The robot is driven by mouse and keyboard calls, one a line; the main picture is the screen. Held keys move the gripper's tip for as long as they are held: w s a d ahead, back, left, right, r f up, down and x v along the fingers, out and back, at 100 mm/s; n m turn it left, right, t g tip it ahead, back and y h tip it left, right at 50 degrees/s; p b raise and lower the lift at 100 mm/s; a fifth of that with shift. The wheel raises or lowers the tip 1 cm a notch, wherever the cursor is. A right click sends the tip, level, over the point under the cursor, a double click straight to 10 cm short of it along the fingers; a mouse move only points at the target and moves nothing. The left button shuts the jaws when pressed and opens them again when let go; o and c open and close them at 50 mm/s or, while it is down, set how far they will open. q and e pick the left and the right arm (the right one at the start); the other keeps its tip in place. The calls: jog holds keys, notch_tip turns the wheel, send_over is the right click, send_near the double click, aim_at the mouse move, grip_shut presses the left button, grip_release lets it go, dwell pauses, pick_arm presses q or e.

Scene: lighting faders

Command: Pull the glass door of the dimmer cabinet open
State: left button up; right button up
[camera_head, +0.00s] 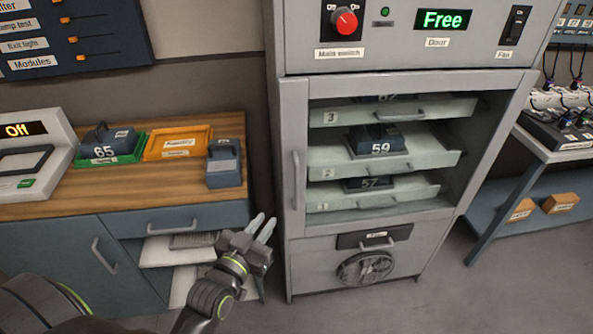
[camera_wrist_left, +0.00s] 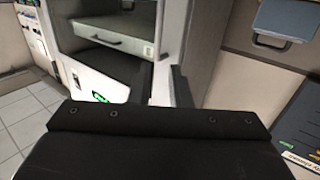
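The dimmer cabinet (camera_head: 420,62) stands at the centre of the head view. Its glass door (camera_head: 295,110) appears shut, with a vertical handle (camera_head: 295,180) on its left frame. Behind the glass are several pull-out trays holding numbered modules. My left gripper (camera_head: 264,226) is left of the cabinet's lower part, below and left of the handle and apart from it. Its two fingers are spread and empty. The left wrist view shows the fingers (camera_wrist_left: 128,80) apart, with part of the cabinet (camera_wrist_left: 110,38) beyond them. My right gripper is not in view.
A wooden counter (camera_head: 190,180) with blue fronts stands left, bearing a green tray (camera_head: 128,158), an orange tray (camera_head: 200,150) and a blue module (camera_head: 224,165). Its open shelf lies near my left gripper. A side table (camera_head: 560,152) stands right. Floor before the cabinet looks clear.

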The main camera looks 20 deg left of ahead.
pick_arm(q)
jog(key=r, duration=0.1)
jog(key=p, duration=0.3)
send_near(296, 174)
jog(key=w, duration=0.9)
jog(key=shift+w+a+f, duration=0.1)
jog(key=shift+w+f, duration=0.1)
jog(key=shift+w, duration=0.65)
grip_shut()
